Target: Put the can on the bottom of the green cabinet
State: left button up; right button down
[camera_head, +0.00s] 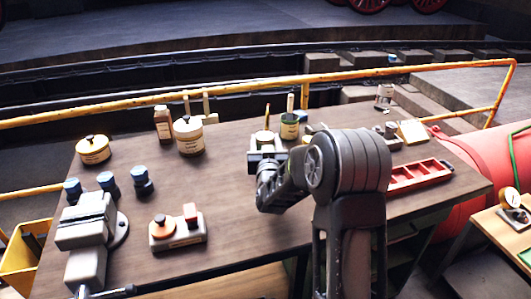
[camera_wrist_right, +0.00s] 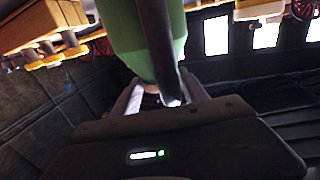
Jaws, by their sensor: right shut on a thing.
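My right gripper (camera_head: 266,157) is shut over the middle of the workbench, toward its far side. In the right wrist view a green can-like body (camera_wrist_right: 118,32) with a dark strip across it fills the space at my fingers (camera_wrist_right: 150,100). In the head view my gripper and arm mostly hide what it holds. A green can (camera_head: 289,131) with a brush handle stands just right of the gripper. No green cabinet shows clearly; a dark green edge shows under the bench's right end. My left gripper is out of view.
The brown workbench (camera_head: 235,225) carries a vise (camera_head: 87,222), several blue-capped bottles, cream tins (camera_head: 188,138), an orange-knobbed box (camera_head: 178,229) and a red tray (camera_head: 420,176). A yellow rail (camera_head: 230,93) runs behind.

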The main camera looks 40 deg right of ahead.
jog(key=shift+r, duration=0.15)
notch_tip(320, 180, down, 4)
jog(key=shift+r, duration=0.2)
jog(key=shift+f+p, duration=0.3)
jog(key=shift+f, duration=0.1)
jog(key=c, duration=0.6)
grip_release()
jog(key=shift+f, duration=0.1)
